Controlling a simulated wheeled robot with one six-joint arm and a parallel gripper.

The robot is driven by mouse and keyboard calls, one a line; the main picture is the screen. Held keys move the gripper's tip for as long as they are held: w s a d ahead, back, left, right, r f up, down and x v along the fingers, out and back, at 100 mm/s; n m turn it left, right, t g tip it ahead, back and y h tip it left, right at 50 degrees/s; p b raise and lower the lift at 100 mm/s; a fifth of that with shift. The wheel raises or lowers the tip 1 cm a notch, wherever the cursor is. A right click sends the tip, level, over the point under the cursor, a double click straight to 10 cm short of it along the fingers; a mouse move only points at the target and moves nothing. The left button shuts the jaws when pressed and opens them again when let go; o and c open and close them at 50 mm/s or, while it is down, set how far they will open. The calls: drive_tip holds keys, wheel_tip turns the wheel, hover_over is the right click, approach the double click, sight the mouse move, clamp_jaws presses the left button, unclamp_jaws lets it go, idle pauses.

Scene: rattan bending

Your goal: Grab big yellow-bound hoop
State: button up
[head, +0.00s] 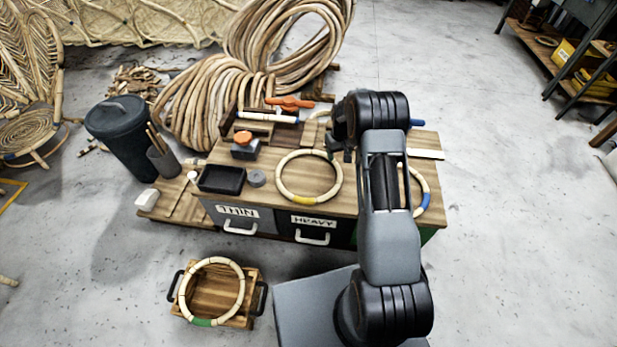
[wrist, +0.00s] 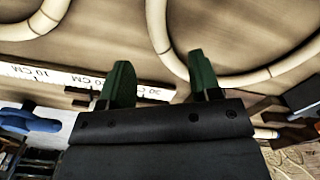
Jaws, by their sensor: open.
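The yellow-bound hoop (head: 281,190) is a pale rattan ring lying on the wooden bench, its yellow binding towards the front edge. A pale hoop at the right of the wrist view (wrist: 158,30) appears to be it; no binding shows there. My gripper (wrist: 161,75) is open and empty, with two dark green fingers. The right finger overlaps this hoop's edge in the picture; I cannot tell whether they touch. In the head view my arm hides most of the gripper, above the bench's far side.
A blue-bound hoop (head: 425,187) lies right, partly behind my arm. A green-bound hoop (head: 241,275) rests on a wooden crate (head: 254,312). A black tray (head: 221,180), grey puck (head: 257,178) and orange-topped item (head: 244,146) stand left. A ruler (wrist: 60,76) lies near my gripper.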

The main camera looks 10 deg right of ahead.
sight(337, 165)
drive_tip(key=shift+s+f+b, duration=0.15)
drive_tip(key=shift+f+b, duration=1)
drive_tip(key=shift+f, duration=2)
drive_tip(key=c, duration=1)
drive_tip(key=shift+r, duration=0.1)
clamp_jaws()
drive_tip(key=shift+r, duration=0.1)
